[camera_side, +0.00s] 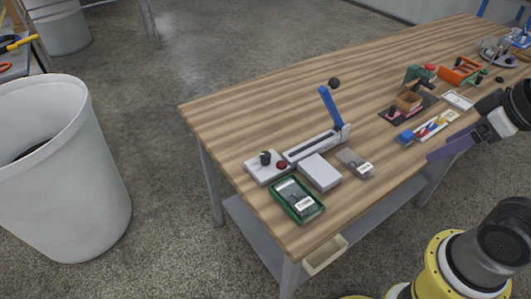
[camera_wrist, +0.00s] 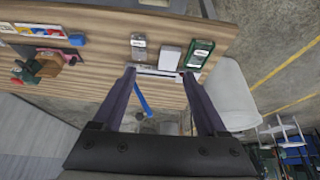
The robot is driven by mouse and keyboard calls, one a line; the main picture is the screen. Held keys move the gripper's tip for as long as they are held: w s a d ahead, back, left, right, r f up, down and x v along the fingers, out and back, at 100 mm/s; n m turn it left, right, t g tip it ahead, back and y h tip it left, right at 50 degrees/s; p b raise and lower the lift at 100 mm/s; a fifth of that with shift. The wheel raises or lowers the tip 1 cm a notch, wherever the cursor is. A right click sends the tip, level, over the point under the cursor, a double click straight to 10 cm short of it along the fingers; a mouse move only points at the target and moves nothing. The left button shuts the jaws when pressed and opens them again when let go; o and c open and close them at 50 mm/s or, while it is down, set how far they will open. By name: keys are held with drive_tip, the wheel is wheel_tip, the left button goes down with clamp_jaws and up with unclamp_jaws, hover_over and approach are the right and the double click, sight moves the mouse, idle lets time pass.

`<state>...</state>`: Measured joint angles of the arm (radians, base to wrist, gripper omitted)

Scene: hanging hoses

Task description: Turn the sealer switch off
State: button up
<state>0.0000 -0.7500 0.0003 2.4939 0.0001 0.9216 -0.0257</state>
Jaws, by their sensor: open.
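The sealer (camera_side: 315,145) stands near the left end of the wooden table in the side view, with its blue lever (camera_side: 328,105) raised and a black ball on top. Its grey control box (camera_side: 262,174) at the left carries a black switch knob (camera_side: 265,158) and a red button (camera_side: 281,165). I cannot tell which way the switch is set. In the wrist view the blue lever (camera_wrist: 142,98) shows between my fingers, and the control box is hidden, apparently by the right finger. My gripper (camera_wrist: 159,73) is open and empty. In the side view its purple finger (camera_side: 450,147) is at the right, far from the sealer.
A white box (camera_side: 319,173), a packet (camera_side: 356,163) and a green tray (camera_side: 297,200) sit close in front of the sealer. A tray of coloured parts (camera_side: 432,127) and a green device (camera_side: 415,75) stand farther right. A white bin (camera_side: 65,170) stands left of the table.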

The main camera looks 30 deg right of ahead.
drive_tip(key=shift+n, duration=0.4)
drive_tip(key=w+r, duration=0.1)
drive_tip(key=r, duration=0.1)
drive_tip(key=w+r, duration=0.3)
drive_tip(key=r, duration=0.1)
drive_tip(key=shift+w+a+r, duration=0.15)
drive_tip(key=shift+w+r, duration=0.05)
drive_tip(key=shift+w, duration=0.15)
drive_tip(key=shift+c, duration=0.3)
drive_tip(key=w+r, duration=0.3)
drive_tip(key=w, duration=0.2)
drive_tip(key=n+g, duration=0.5)
hover_over(266, 154)
wheel_tip(266, 154, down, 19)
wheel_tip(266, 154, down, 13)
drive_tip(key=shift+f, duration=0.1)
clamp_jaws()
